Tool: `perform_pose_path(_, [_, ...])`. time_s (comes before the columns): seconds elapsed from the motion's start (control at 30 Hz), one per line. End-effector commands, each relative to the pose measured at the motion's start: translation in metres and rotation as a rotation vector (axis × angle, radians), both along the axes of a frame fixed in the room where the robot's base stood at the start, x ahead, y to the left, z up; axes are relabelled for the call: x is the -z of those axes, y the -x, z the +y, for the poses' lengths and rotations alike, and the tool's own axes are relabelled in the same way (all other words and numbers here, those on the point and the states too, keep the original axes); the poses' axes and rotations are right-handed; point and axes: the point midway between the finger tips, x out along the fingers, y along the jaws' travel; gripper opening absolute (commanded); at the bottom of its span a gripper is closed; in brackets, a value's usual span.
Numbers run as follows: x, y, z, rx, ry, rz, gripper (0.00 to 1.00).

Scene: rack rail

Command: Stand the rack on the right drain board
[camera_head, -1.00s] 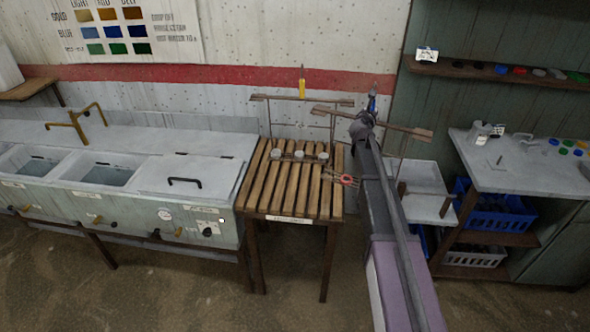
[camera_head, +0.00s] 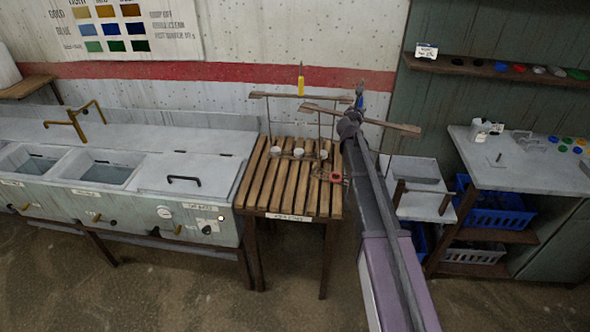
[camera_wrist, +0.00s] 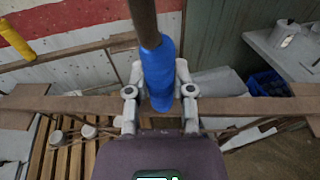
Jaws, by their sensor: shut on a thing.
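My gripper (camera_head: 354,112) is shut on the blue grip (camera_wrist: 158,75) of a rack, which has a long wooden crossbar (camera_head: 392,122) with thin wires hanging below. The crossbar runs across the wrist view behind my fingers. The rack is held up over the right edge of the slatted wooden drain board (camera_head: 255,190). A red ring piece (camera_head: 335,177) hangs low at the board's right side. My arm hides part of the rack, and I cannot tell whether its lower end touches the board.
Another rack with a yellow grip (camera_head: 301,85) stands at the board's back; several small white pieces (camera_head: 298,153) show below it. Tanks with a lidded section (camera_head: 185,172) stand left. A pale box (camera_head: 412,170), a blue crate (camera_head: 495,208) and a grey counter (camera_head: 520,165) stand right.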

Motion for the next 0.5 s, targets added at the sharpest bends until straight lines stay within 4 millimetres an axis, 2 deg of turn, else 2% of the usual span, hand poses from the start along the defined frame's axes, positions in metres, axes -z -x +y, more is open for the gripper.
perform_pose_path(0.5, [-0.012,0.051,0.147,-0.11,-0.005,0.016,0.0])
